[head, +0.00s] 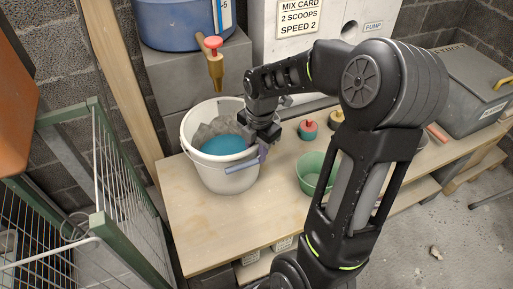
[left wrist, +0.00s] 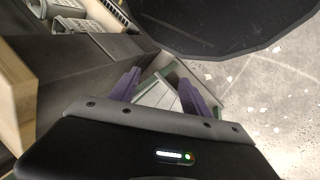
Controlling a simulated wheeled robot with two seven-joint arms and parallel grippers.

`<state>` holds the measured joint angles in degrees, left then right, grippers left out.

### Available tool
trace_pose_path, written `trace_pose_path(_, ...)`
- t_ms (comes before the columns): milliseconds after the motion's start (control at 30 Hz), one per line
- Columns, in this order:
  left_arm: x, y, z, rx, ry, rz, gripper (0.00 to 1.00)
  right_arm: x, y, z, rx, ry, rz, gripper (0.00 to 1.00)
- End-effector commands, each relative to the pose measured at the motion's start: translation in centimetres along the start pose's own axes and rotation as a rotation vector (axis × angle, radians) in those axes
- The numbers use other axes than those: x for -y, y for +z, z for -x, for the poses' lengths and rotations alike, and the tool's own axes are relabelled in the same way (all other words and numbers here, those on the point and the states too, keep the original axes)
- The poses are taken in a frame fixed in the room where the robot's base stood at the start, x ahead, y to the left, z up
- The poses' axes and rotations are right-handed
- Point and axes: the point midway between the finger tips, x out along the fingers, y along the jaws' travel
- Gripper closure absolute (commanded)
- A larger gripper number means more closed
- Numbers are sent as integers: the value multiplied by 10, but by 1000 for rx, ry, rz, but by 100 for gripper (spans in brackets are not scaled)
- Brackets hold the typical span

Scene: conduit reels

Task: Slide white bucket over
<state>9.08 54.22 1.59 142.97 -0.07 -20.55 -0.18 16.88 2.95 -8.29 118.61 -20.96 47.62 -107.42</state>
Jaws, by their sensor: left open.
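The white bucket (head: 228,180) stands upright on the wooden bench, with blue liquid and a grey crumpled lining or cloth inside. A bluish bar, perhaps its handle grip, shows across its front right side. My right gripper (head: 262,152) is at the bucket's right rim, with a purple finger outside the wall. The other finger is hidden, so I cannot tell whether it is closed on the rim. My left gripper (left wrist: 159,76) shows in the left wrist view, open with nothing between its purple fingers; it is not seen in the head view.
The bench top (head: 205,235) is clear in front of the bucket. A green bowl (head: 316,172) and a red-topped pot (head: 308,129) stand to the right. A brass tap (head: 215,68) on the blue tank (head: 180,25) hangs above the bucket. A green-framed wire cage (head: 112,190) stands left.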

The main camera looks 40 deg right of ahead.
Motion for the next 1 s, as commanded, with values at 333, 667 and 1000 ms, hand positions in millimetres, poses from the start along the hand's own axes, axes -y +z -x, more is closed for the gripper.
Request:
trace_pose_path(333,0,0,0,0,0,0,45,0,0,0,0,0,0,91)
trace_pose_path(667,0,0,0,0,0,0,45,0,0,0,0,0,0,100)
trace_pose_path(1000,0,0,0,0,0,0,45,0,0,0,0,0,0,100)
